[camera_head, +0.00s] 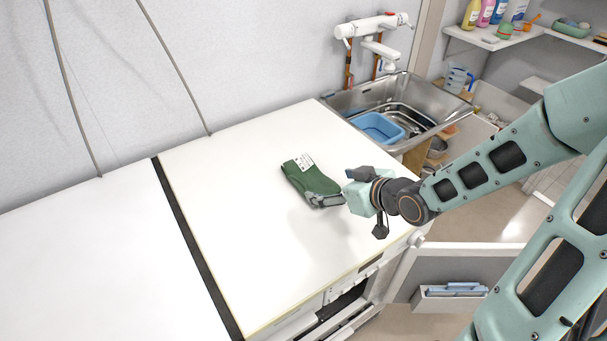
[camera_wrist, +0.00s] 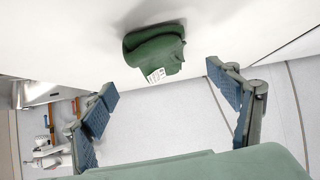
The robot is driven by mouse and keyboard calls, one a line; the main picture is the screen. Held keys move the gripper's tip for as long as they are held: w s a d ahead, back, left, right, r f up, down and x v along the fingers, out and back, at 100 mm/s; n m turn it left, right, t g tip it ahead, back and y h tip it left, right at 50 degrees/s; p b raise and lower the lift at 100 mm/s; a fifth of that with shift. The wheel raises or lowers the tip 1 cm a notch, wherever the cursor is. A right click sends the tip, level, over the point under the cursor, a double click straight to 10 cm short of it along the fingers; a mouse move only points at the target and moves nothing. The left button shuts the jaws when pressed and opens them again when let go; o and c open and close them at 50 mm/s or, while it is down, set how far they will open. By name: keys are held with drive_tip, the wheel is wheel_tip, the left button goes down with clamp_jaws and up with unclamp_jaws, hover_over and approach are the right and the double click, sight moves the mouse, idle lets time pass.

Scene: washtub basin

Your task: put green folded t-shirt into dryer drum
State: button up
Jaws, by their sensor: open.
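The green folded t-shirt (camera_head: 308,180) lies on the white top of the machine, with a white printed label at its upper end. It also shows in the wrist view (camera_wrist: 153,50), above and between the fingers. My gripper (camera_head: 328,201) is at the shirt's lower right end in the head view, overlapping its edge; I cannot tell whether they touch. In the wrist view my gripper (camera_wrist: 168,105) has its blue-padded fingers wide apart with nothing between the pads. The dryer drum is not visible; an open dark front (camera_head: 345,306) shows below the white top's front edge.
A metal sink (camera_head: 425,92) with a blue basin (camera_head: 378,127) stands behind the white top, under a white wall faucet (camera_head: 375,27). Shelves with bottles (camera_head: 472,14) are at the upper right. Hoses hang along the wall. The left white top (camera_head: 80,255) is clear.

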sight(315, 178)
drive_tip(key=shift+a+m, duration=0.15)
drive_tip(key=shift+m, duration=0.15)
drive_tip(key=b+x, duration=0.2)
drive_tip(key=x, duration=0.2)
drive_tip(key=shift+w+a, duration=0.1)
drive_tip(key=shift+w+r+b+x, duration=0.15)
drive_tip(key=shift+b+x, duration=0.3)
drive_tip(key=shift+x, duration=1.15)
drive_tip(key=shift+w+r+b+x, duration=0.15)
drive_tip(key=shift+b+x, duration=0.25)
drive_tip(key=shift+x, duration=1.2)
drive_tip(key=shift+s, duration=0.1)
drive_tip(key=shift+c, duration=0.4)
drive_tip(key=c, duration=1.4)
drive_tip(key=shift+r, duration=0.2)
